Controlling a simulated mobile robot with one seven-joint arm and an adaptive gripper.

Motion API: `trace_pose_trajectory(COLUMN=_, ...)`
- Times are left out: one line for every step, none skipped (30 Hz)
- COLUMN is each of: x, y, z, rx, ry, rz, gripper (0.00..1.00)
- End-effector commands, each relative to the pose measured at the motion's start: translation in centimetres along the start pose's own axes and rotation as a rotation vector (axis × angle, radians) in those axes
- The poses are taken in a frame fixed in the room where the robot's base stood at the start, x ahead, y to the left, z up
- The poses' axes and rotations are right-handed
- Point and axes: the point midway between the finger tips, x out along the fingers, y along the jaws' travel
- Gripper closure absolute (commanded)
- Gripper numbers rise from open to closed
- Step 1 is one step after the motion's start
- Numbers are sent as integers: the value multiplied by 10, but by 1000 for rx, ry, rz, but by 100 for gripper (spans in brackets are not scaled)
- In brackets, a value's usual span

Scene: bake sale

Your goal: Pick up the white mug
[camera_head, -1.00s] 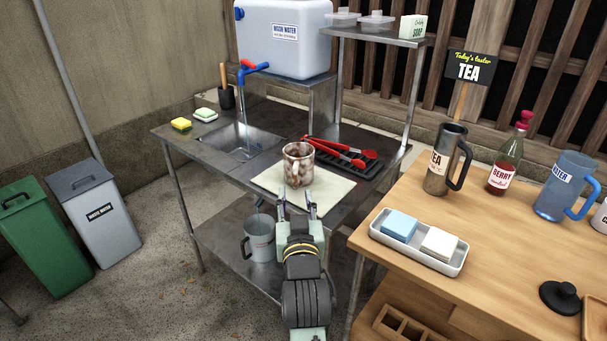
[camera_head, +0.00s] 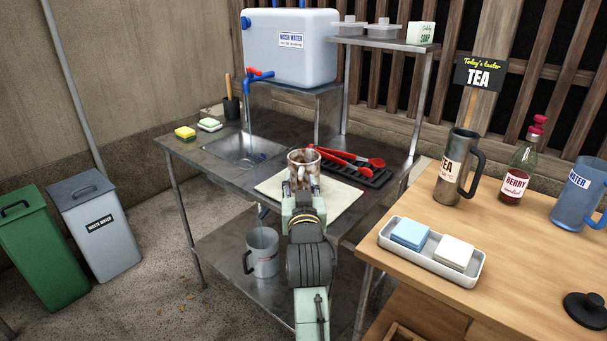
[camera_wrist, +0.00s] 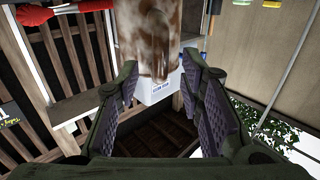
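The white mug (camera_head: 305,163) stands upright on a pale mat (camera_head: 334,201) at the front of the metal sink table. Brown stains cover much of it. In the wrist view the stained mug (camera_wrist: 150,28) fills the top middle, with its handle side towards me. My gripper (camera_head: 301,184) is at the near side of the mug, partly hiding its lower part. In the wrist view my gripper (camera_wrist: 161,75) has its two padded fingers apart, one on each side of the narrower stained part, apparently the handle. I cannot tell whether either finger touches it.
A black rack (camera_head: 352,172) with red-handled tools lies just behind the mug. A sink (camera_head: 240,152) is to the left. A grey pitcher (camera_head: 263,254) stands on the lower shelf. The wooden table (camera_head: 500,245) at the right holds a tray (camera_head: 432,262) and a tea tumbler (camera_head: 456,170).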

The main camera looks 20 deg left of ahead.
Motion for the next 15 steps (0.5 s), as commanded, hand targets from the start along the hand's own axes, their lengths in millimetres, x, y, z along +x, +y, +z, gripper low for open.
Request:
trace_pose_trajectory(x=7, y=0, z=-3, rx=0, ry=-1, rz=-1, gripper=65)
trace_pose_trajectory(x=11, y=-1, z=-3, rx=0, ry=0, rz=-1, gripper=65)
trace_pose_trajectory(x=14, y=-1, z=-2, rx=0, ry=-1, rz=-1, gripper=65)
trace_pose_trajectory(x=16, y=-1, z=-2, rx=0, ry=-1, rz=-1, gripper=65)
trace_pose_trajectory(x=18, y=-1, z=-1, rx=0, ry=0, rz=-1, gripper=65)
trace_pose_trajectory(x=19, y=-1, z=-1, rx=0, ry=0, rz=-1, gripper=65)
trace_pose_trajectory(x=19, y=-1, z=-1, rx=0, ry=0, rz=-1, gripper=65)
trace_pose_trajectory(x=19, y=-1, z=0, rx=0, ry=1, rz=-1, gripper=65)
trace_pose_trajectory(x=19, y=-1, z=0, rx=0, ry=1, rz=-1, gripper=65)
trace_pose_trajectory(x=19, y=-1, z=0, rx=0, ry=1, rz=-1, gripper=65)
trace_pose_trajectory(x=19, y=-1, z=0, rx=0, ry=1, rz=-1, gripper=65)
trace_pose_trajectory(x=19, y=-1, z=0, rx=0, ry=1, rz=-1, gripper=65)
trace_pose_trajectory(x=19, y=-1, z=0, rx=0, ry=1, rz=-1, gripper=67)
trace_pose_trajectory(x=19, y=-1, z=0, rx=0, ry=1, rz=-1, gripper=69)
trace_pose_trajectory(x=19, y=-1, z=0, rx=0, ry=1, rz=-1, gripper=72)
